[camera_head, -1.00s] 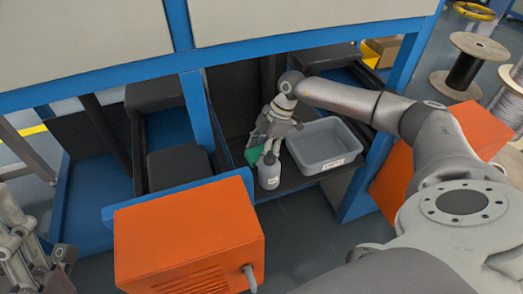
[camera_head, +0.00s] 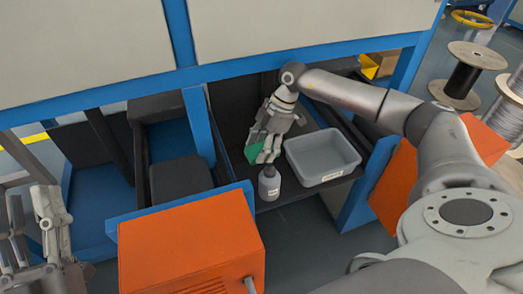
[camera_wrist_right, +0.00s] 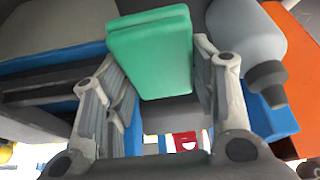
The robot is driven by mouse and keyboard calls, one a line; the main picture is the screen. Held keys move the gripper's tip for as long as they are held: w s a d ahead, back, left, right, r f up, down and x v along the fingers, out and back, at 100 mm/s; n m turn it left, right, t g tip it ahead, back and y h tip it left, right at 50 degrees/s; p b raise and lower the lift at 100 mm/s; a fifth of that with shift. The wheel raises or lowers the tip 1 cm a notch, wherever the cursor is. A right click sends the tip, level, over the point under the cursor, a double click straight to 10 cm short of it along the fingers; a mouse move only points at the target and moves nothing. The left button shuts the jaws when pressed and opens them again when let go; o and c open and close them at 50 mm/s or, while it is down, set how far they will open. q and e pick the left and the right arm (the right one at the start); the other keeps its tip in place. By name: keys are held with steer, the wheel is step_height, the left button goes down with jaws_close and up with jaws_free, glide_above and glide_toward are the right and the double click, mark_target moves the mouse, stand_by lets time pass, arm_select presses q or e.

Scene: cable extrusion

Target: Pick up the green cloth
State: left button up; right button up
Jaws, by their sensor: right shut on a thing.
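The green cloth (camera_head: 252,154) is a folded block beside a bottle in the shelf bay of the blue frame, partly hidden by my right gripper in the head view. My right gripper (camera_head: 264,152) reaches down and is shut on the cloth. In the right wrist view the cloth (camera_wrist_right: 152,55) sits between the two fingers and stands out beyond their tips. My left gripper (camera_head: 32,205) is at the lower left of the head view, with its fingers apart and empty, far from the cloth.
A grey bottle (camera_head: 269,186) stands close in front of the cloth. A grey bin (camera_head: 324,172) is just right of it on the dark shelf. Blue posts (camera_head: 202,125) and an orange box (camera_head: 190,245) bound the bay.

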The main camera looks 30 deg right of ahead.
steer(key=s+d+p, duration=0.1)
steer(key=s+d, duration=0.2)
steer(key=d, duration=0.1)
steer(key=s+d+p, duration=0.1)
steer(key=s+d, duration=0.3)
steer(key=s+d+p, duration=0.1)
steer(key=s+d, duration=0.2)
steer(key=d, duration=0.2)
steer(key=shift+s+r, duration=0.25)
steer(key=shift+r, duration=0.15)
arm_select(q)
step_height(320, 180, down, 16)
steer(key=w+a+g+y, duration=0.1)
steer(key=a+g+y, duration=0.1)
steer(key=g, duration=0.8)
steer(key=shift+w+f+y+p, duration=0.15)
steer(key=shift+w+y+p, duration=0.2)
steer(key=shift+y, duration=0.45)
arm_select(e)
steer(key=shift+s+d, duration=0.45)
steer(key=shift+d, duration=0.1)
steer(key=o, duration=0.4)
arm_select(q)
steer(key=shift+d, duration=0.1)
arm_select(e)
steer(key=c, duration=0.4)
steer(key=shift+a+f, duration=0.1)
